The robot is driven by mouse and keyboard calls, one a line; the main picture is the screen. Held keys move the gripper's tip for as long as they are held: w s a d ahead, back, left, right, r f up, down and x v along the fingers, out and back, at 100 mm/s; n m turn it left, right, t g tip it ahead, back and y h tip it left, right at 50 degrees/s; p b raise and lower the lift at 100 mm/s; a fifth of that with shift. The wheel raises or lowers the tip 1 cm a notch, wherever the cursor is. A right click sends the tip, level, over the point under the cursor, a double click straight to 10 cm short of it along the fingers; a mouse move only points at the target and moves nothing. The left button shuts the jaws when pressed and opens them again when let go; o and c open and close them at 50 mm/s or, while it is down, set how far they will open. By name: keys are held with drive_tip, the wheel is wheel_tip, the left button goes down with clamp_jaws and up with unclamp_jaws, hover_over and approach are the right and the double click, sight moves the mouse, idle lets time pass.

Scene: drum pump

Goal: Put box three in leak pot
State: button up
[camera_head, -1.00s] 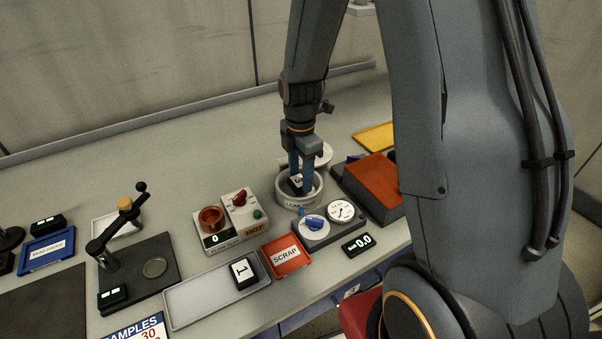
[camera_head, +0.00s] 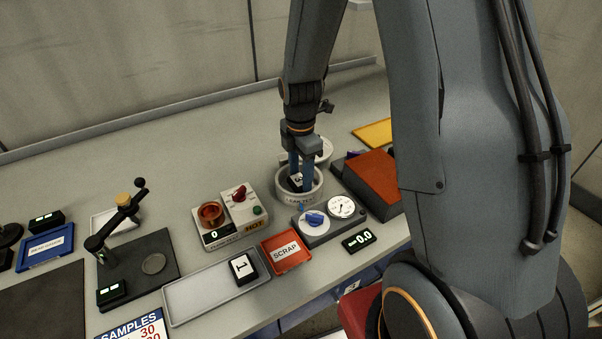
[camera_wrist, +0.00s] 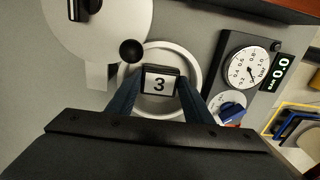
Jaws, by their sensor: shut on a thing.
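Box three (camera_wrist: 160,82) is a small black box with a white label reading 3. It sits inside the leak pot, between the blue fingers of my gripper (camera_wrist: 160,98). The leak pot is a round pale cup; its rim shows in the wrist view (camera_wrist: 190,62) and its labelled front wall in the head view (camera_head: 300,199). In the head view my gripper (camera_head: 301,181) points down into the pot, shut on box three (camera_head: 296,179). The fingers hide part of the box, and I cannot tell whether it touches the pot's floor.
A gauge (camera_head: 341,207) and blue knob (camera_head: 314,219) stand in front of the pot. A round lid with a black knob (camera_wrist: 131,50) is beside the pot. Box one (camera_head: 242,268) lies in a grey tray, next to the red scrap tray (camera_head: 286,251). A brown block (camera_head: 372,184) stands right.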

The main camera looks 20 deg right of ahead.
sight(301, 178)
drive_tip(key=shift+f, duration=0.5)
idle(0.9)
drive_tip(key=o, duration=1.3)
drive_tip(key=shift+r, duration=0.1)
drive_tip(key=shift+o, duration=0.5)
drive_tip(key=shift+r+p, duration=3.1)
drive_tip(key=shift+r, duration=0.85)
drive_tip(key=shift+s, duration=0.1)
